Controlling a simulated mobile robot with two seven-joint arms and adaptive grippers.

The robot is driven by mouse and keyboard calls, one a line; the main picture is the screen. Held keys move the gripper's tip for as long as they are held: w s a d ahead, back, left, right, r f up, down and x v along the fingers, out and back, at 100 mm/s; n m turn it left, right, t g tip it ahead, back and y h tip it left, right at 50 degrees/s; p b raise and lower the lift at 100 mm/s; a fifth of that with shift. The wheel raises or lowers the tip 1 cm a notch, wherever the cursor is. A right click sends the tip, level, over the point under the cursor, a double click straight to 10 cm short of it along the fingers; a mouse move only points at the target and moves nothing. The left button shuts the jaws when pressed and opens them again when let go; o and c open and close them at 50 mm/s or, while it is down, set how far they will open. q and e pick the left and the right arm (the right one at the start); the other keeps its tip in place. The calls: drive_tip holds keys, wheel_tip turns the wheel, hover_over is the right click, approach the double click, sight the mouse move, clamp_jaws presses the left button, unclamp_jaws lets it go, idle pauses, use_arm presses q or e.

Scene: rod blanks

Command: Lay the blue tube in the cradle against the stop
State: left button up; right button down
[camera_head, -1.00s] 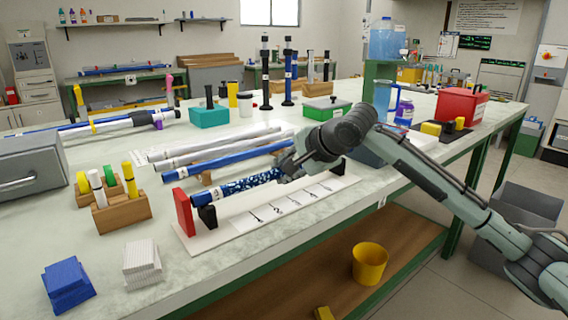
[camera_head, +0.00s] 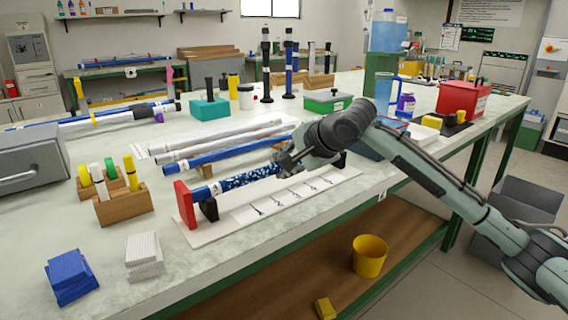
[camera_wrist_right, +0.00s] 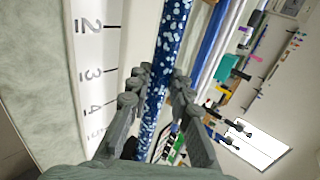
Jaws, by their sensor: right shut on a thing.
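The blue tube (camera_head: 247,180), speckled with white, lies lengthwise above the cradle's white base (camera_head: 252,214). Its plain blue left end is at the red stop (camera_head: 185,205), touching it or nearly so. The tube passes over the black cradle support (camera_head: 208,209); I cannot tell whether it rests there. My right gripper (camera_head: 286,163) is shut on the tube towards its right end. In the wrist view the fingers (camera_wrist_right: 159,88) close around the speckled tube (camera_wrist_right: 172,45) from both sides. The tube's far right part is hidden behind the gripper. My left gripper is not in view.
White and blue tubes (camera_head: 222,143) lie just behind the cradle. A wooden block with markers (camera_head: 124,206) stands left of it, with blue (camera_head: 72,279) and white (camera_head: 144,257) stacks in front. A yellow bucket (camera_head: 369,257) sits on the lower shelf.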

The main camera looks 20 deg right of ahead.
drive_tip(key=shift+s+a, duration=0.1)
drive_tip(key=shift+a, duration=0.15)
drive_tip(key=c, duration=1.3)
unclamp_jaws()
drive_tip(key=v, duration=1.2)
